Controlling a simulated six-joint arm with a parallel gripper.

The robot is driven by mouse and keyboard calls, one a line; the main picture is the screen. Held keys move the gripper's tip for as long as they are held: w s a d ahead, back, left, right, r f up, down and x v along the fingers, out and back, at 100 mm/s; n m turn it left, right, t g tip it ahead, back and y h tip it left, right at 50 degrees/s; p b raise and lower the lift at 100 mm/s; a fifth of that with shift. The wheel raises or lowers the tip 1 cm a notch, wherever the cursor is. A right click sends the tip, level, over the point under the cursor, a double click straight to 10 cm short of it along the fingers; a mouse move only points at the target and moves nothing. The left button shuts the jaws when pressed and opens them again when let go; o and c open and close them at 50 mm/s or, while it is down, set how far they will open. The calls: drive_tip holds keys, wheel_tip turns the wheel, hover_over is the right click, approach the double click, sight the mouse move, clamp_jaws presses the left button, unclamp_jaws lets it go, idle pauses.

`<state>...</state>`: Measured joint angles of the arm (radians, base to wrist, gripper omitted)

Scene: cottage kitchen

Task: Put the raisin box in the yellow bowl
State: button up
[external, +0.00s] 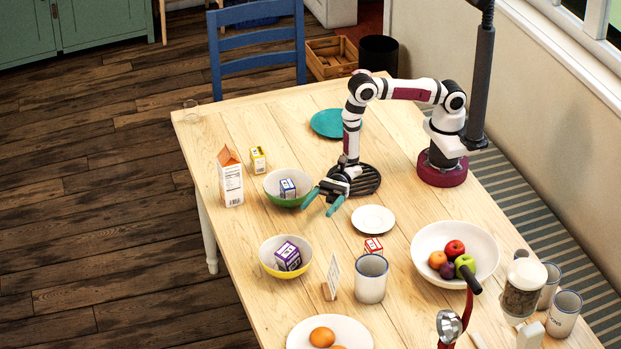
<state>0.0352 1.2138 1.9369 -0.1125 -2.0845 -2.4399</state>
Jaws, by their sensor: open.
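The yellow bowl (268,272) stands on the table left of centre, with a purple-and-white box (288,256) tilted inside it. The print on the small boxes is too small to read, so I cannot say for sure which is the raisin box; the purple one may be it. My gripper (321,203) is open and empty, its two teal fingers pointing down and toward the viewer. It is just right of the green bowl (272,197) and above and to the right of the yellow bowl, apart from the purple box.
The green bowl holds a blue-and-white box (288,188). A yellow box (258,160) and a carton (230,177) stand farther left. A white saucer (373,219), a red box (373,247), a mug (371,279), a small sign (332,277) and a fruit bowl (432,238) lie to the right.

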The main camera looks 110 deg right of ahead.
drive_tip(key=w+d+r+m+h, duration=0.65)
drive_tip(key=d+m+h, duration=0.2)
drive_tip(key=m, duration=0.75)
drive_tip(key=s+d+r+m+g+h, duration=0.35)
drive_tip(key=s+d+m+h, duration=0.2)
drive_tip(key=s+m, duration=0.6)
drive_tip(key=s+a+r+m+g+y, duration=0.1)
drive_tip(key=s+m+g, duration=0.4)
drive_tip(key=s+m, duration=0.6)
drive_tip(key=s+a+r+m+g+y, duration=0.1)
drive_tip(key=s+m+g, duration=0.4)
drive_tip(key=s+m, duration=0.7)
drive_tip(key=s+r, duration=0.1)
drive_tip(key=s, duration=0.6)
drive_tip(key=shift+a+r, duration=0.3)
drive_tip(key=shift+a, duration=0.1)
drive_tip(key=shift+o, duration=0.5)
drive_tip(key=shift+w, duration=0.15)
